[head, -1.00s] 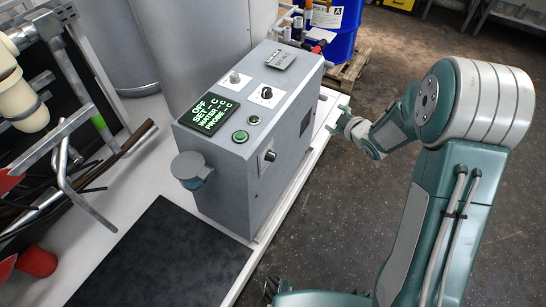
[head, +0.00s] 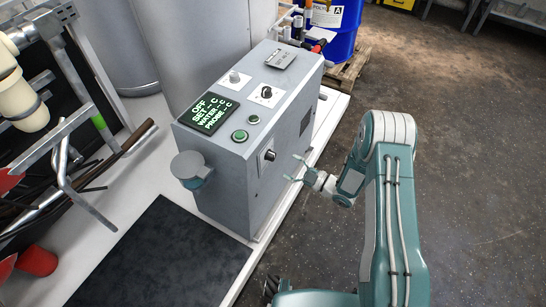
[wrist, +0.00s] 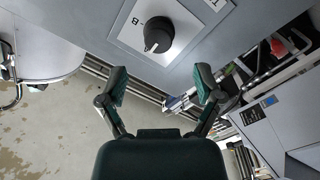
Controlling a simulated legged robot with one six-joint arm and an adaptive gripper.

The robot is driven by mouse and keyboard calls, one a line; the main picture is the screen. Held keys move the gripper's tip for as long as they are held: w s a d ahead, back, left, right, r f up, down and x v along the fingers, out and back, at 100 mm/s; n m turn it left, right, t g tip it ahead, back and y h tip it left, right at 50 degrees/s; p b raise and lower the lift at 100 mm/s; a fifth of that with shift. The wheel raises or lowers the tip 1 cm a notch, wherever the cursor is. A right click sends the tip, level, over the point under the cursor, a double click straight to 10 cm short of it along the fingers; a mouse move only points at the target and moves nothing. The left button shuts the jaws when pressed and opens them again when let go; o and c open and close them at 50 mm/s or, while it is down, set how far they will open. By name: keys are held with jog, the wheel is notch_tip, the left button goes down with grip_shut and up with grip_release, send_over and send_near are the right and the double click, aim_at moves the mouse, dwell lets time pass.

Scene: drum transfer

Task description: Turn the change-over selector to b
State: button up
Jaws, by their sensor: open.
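A black rotary selector knob (wrist: 158,34) sits on a pale plate marked B (wrist: 137,21) at its left, at the top of the wrist view. A small white mark shows on the knob's lower edge. In the head view the selector knob (head: 269,155) is on the right-hand side face of the grey control box (head: 228,172). My gripper (head: 296,169) is open and empty, just right of that face, apart from the knob. In the wrist view my open gripper (wrist: 162,84) has its fingers spread below the knob, one to each side. The plate's other markings are cut off.
The box top carries a green-lettered display (head: 212,116), green buttons (head: 240,136) and another black knob (head: 266,92). A round grey fitting (head: 188,165) juts from its near left. A blue drum (head: 335,30) stands behind. The floor at right is clear.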

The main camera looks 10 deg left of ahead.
aim_at(274, 158)
jog(key=x, duration=0.7)
jog(key=shift+a, duration=0.15)
jog(key=c, duration=1.2)
